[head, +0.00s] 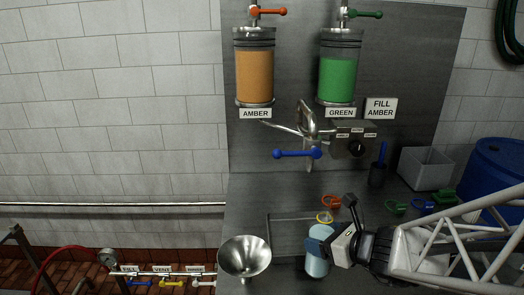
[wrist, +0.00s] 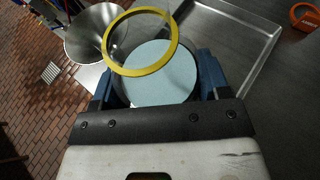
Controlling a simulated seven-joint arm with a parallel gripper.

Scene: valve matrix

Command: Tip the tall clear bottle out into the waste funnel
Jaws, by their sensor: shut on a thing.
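My gripper (head: 320,240) has its blue fingers shut on the tall clear bottle (head: 317,264), which has a yellow rim and pale blue contents. The bottle looks close to upright. In the wrist view the bottle's rim (wrist: 112,50) and pale blue liquid surface show between the fingers (wrist: 158,82). The waste funnel (head: 245,257) is a steel cone to the left of the bottle, apart from it. Its open mouth also shows at the upper left of the wrist view (wrist: 88,38). The bottle's base is hard to make out.
A shallow metal tray (wrist: 262,38) lies below the bottle. Amber (head: 255,75) and green (head: 338,78) cylinders hang on the back panel above a blue-handled valve (head: 297,153). Several coloured rings and a grey bin (head: 425,170) stand to the right. Small labelled valves are at lower left.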

